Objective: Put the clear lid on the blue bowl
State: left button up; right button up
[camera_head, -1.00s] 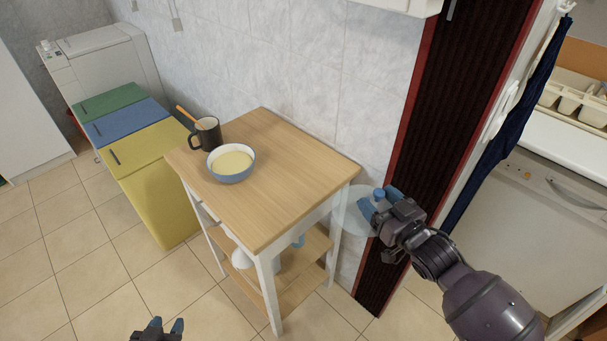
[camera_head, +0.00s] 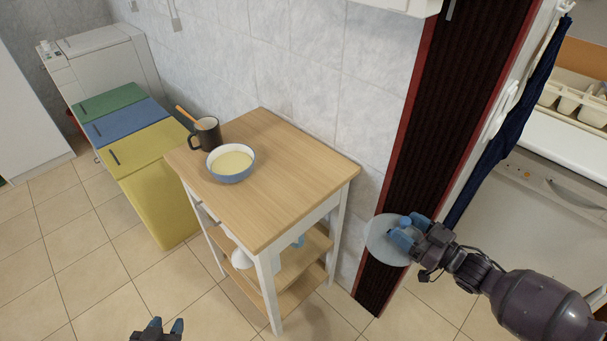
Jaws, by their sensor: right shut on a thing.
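The blue bowl (camera_head: 231,175) stands upright and uncovered on the wooden top of a small cart, with a pale yellow content inside. The clear lid (camera_head: 383,243) is a see-through disc with a blue knob, off the cart to its right. My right gripper (camera_head: 404,232) is shut on the lid at its knob and holds it in the air in front of the dark red-edged door. My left gripper (camera_head: 164,326) is at the bottom edge, over the floor and away from the cart. Its two fingertips show apart, with nothing seen between them.
A dark mug (camera_head: 206,136) with a wooden spoon stands just behind the bowl. The cart top (camera_head: 290,165) is bare to the right of the bowl. Items sit on the cart's lower shelves. Green, blue and yellow bins (camera_head: 150,170) stand to the left. A tiled wall is behind.

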aim_at(230, 161)
jog(key=i+j, duration=0.35)
jog(key=j, duration=0.15)
jog(key=i+j, duration=0.35)
jog(key=j, duration=0.15)
